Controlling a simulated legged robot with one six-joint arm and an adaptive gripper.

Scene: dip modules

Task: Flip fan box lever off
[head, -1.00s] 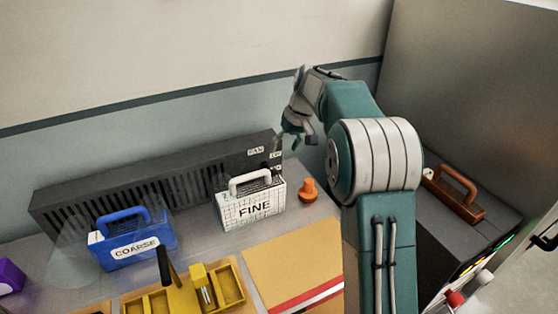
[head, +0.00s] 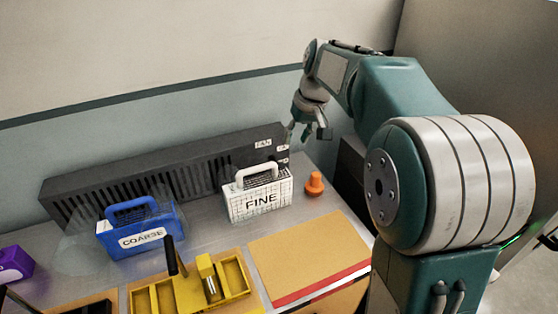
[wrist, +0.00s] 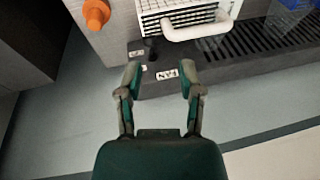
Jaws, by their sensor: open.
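The fan box (head: 165,170) is a long dark slatted box along the back wall, with a FAN label and two smaller white labels near its right end. A short dark lever (wrist: 151,48) stands beside the small labels there, slightly left of the middle between my fingertips. My gripper (head: 307,136) is open and empty at the box's right end. In the wrist view my gripper (wrist: 160,72) has its fingers spread around the label area. I cannot tell whether a fingertip touches the lever.
A white FINE filter (head: 258,204) with a handle stands close in front of the box's right end. An orange knob-like object (head: 314,184) is right of it. A blue COARSE filter (head: 140,233), a yellow tray (head: 235,277) and a tan board (head: 305,250) occupy the bench.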

